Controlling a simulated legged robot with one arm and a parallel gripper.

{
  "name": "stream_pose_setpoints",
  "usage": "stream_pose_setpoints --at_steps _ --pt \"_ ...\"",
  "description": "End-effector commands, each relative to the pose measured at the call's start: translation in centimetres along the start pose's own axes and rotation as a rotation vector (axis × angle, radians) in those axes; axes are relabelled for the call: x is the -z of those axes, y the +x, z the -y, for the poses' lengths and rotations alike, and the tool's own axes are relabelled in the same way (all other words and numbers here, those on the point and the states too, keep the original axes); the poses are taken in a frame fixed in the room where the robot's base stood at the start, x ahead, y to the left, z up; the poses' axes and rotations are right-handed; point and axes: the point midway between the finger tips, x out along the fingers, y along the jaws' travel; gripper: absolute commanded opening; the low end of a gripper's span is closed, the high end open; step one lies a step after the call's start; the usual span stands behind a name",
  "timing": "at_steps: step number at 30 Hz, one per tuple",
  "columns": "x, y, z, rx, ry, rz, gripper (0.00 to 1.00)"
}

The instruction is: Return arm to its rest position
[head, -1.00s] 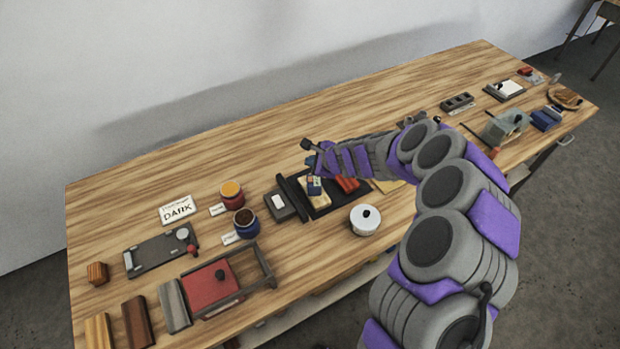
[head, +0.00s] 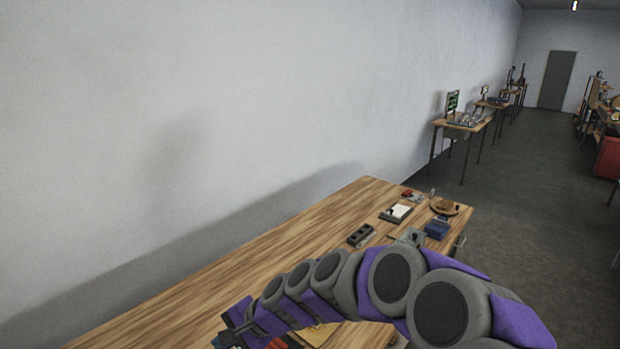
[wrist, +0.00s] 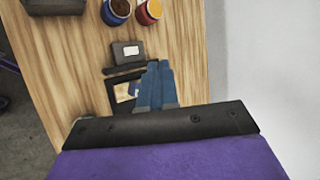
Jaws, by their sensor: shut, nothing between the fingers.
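My arm reaches from the lower right of the head view out over the wooden workbench (head: 290,243). My gripper (head: 236,336) is at the bottom left of the arm, partly cut off by the frame's lower edge. In the wrist view my gripper (wrist: 155,72) shows as two blue fingers pressed together with nothing between them. It is above the bench, over a dark tray (wrist: 113,92) that holds a pale piece with a picture on it. The fingers hide part of that tray.
In the wrist view, a dark box with a white label (wrist: 127,52), a blue jar (wrist: 116,8) and a red jar (wrist: 149,10) stand nearby. The floor (head: 520,220) to the right is clear.

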Motion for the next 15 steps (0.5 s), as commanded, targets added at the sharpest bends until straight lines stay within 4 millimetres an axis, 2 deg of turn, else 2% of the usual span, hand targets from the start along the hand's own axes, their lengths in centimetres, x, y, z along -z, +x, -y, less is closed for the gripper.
stream_pose_setpoints --at_steps 1,5,8,15 --pt "-1.2 -1.8 -0.9 -0.029 -0.063 0.006 0.00" --pt "-3.6 -5.7 -4.0 -0.126 -0.216 0.013 0.00" --pt "-5.2 -8.6 -7.3 -0.217 -0.311 0.016 0.00" --pt "-8.0 -15.8 -16.4 -0.466 -0.462 0.008 0.00"
